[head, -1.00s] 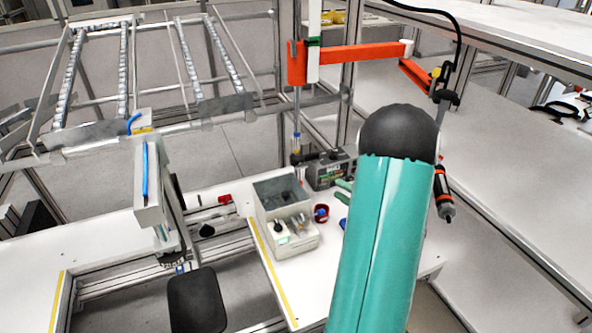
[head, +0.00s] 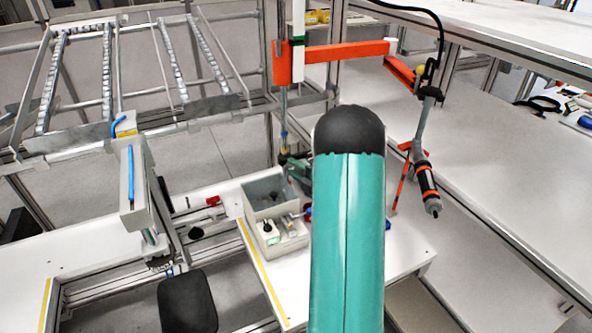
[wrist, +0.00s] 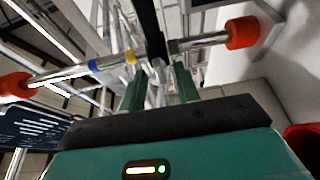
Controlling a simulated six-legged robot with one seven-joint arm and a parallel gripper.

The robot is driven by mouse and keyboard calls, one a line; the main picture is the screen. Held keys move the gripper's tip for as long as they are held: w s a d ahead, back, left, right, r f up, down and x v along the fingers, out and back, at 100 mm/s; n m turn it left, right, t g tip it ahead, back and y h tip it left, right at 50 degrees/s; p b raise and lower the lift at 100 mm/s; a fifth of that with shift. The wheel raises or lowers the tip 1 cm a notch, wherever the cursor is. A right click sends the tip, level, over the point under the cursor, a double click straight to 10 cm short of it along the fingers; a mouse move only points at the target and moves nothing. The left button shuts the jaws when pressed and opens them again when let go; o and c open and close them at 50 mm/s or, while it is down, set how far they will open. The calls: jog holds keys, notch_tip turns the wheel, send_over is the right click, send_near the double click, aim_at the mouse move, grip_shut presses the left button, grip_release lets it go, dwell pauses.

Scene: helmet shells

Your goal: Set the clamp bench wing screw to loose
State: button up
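I cannot clearly pick out the wing screw or its setting in either view. In the wrist view a chrome bar (wrist: 65,73) with red ends and blue and yellow rings crosses ahead of my gripper (wrist: 159,86). A dark piece sits on the bar above the gap between my fingers. The two green fingers stand apart, with pale metal showing behind the gap; contact cannot be told. In the head view my teal arm covers much of the bench. Green finger parts show left of it, near the foot of an upright post (head: 283,115) with blue and yellow rings.
A grey bin (head: 270,204) stands on the white bench (head: 408,250), left of my arm. A screwdriver tool (head: 427,186) hangs from an orange beam (head: 345,52) at the right. A black stool seat (head: 187,301) is at the front left.

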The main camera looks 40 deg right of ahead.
grip_shut()
dwell(0.4)
jog(key=m+t, duration=0.1)
jog(key=m, duration=0.2)
jog(key=shift+f+m, duration=0.15)
jog(key=shift+m, duration=0.25)
jog(key=shift+m+t+h, duration=0.5)
jog(key=shift+m+t, duration=0.3)
jog(key=shift+m, duration=1.2)
jog(key=shift+a, duration=0.1)
